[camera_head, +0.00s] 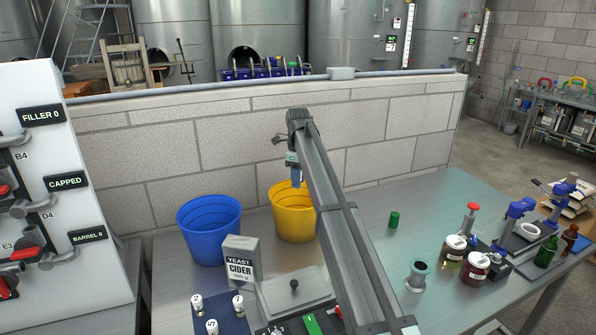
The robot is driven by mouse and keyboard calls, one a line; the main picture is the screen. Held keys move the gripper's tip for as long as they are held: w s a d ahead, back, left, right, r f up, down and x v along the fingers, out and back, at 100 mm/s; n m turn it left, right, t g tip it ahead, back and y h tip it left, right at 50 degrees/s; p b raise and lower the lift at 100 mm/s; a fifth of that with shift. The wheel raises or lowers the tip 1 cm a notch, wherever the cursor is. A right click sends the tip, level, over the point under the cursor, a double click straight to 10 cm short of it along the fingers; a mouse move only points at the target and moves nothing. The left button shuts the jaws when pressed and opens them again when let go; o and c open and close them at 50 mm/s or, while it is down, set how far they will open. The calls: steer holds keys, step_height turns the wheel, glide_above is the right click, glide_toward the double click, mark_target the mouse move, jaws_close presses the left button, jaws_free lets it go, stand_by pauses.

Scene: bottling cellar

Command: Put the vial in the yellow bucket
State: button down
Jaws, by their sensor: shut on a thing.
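The yellow bucket (288,222) stands on the metal table close to the low block wall, its right side hidden behind my arm. My gripper (292,160) hangs from the end of my arm, above the yellow bucket's back rim as seen here. It is shut on a small blue piece (296,177), which looks like the vial. The piece is partly hidden by my arm and too small to make out fully. It overlaps the bucket's opening in the picture; I cannot tell whether it is inside the rim.
A blue bucket (208,229) stands left of the yellow one, with a yeast box (241,258) in front. A green cylinder (394,219) lies right of my arm. Jars (475,270) and bottles (546,251) stand at right. The table between the green cylinder and the wall is clear.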

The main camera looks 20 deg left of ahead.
steer(key=shift+f, duration=2.05)
steer(key=c, duration=0.8)
jaws_free()
steer(key=shift+r, duration=3.55)
